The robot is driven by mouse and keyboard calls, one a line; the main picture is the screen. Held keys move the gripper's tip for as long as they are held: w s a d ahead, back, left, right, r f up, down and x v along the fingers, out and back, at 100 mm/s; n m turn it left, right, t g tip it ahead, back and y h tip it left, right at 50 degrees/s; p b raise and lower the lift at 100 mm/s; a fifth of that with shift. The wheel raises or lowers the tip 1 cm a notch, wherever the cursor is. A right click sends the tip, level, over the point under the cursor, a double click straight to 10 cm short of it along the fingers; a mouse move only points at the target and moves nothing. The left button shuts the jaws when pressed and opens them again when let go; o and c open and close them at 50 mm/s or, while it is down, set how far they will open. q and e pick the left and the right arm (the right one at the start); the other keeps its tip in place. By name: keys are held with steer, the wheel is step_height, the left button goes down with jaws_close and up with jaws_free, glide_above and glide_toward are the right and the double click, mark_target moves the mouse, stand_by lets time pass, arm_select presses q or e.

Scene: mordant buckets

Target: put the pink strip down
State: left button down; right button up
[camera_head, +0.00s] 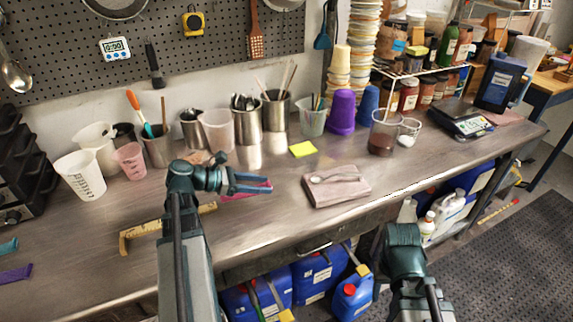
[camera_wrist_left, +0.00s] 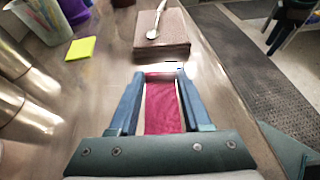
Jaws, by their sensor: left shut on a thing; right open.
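The pink strip (camera_head: 247,191) is in my left gripper (camera_head: 268,184), over the middle of the steel bench. In the left wrist view the crimson-pink strip (camera_wrist_left: 165,108) lies between the two blue fingers of the gripper (camera_wrist_left: 163,76), which is shut on it. I cannot tell whether the strip touches the bench top. Part of it is hidden by the fingers in the head view. My right arm shows at the lower right, but its fingers are not visible.
A folded brownish-pink cloth (camera_head: 336,187) with a spoon lies right of the strip. A yellow note (camera_head: 303,149) lies behind. A brass-coloured ruler (camera_head: 140,231), purple strip (camera_head: 15,274) and teal strip (camera_head: 8,246) lie left. Cups and steel pots line the wall. Bare steel surrounds the gripper.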

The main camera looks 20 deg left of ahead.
arm_select(q)
steer(key=shift+n+t+y, duration=0.6)
steer(key=shift+n+y, duration=0.1)
steer(key=shift+n, duration=0.1)
steer(key=s+a, duration=0.2)
steer(key=a, duration=0.1)
steer(key=s+a+f, duration=0.1)
steer(key=a, duration=0.1)
steer(key=shift+s+a, duration=0.15)
steer(key=shift+a, duration=0.05)
steer(key=b, duration=0.2)
glide_above(261, 173)
steer(key=s, duration=0.2)
steer(key=shift+s+d+f, duration=0.1)
steer(key=shift+s+f, duration=0.1)
steer(key=shift+f, duration=0.4)
steer(key=shift+w, duration=0.1)
steer(key=shift+w, duration=0.35)
steer(key=shift+w+f+b, duration=0.45)
steer(key=shift+w+f, duration=0.15)
steer(key=shift+w, duration=0.35)
step_height(261, 173, down, 3)
steer(key=b, duration=0.3)
steer(key=shift+s, duration=0.1)
steer(key=shift+r, duration=0.2)
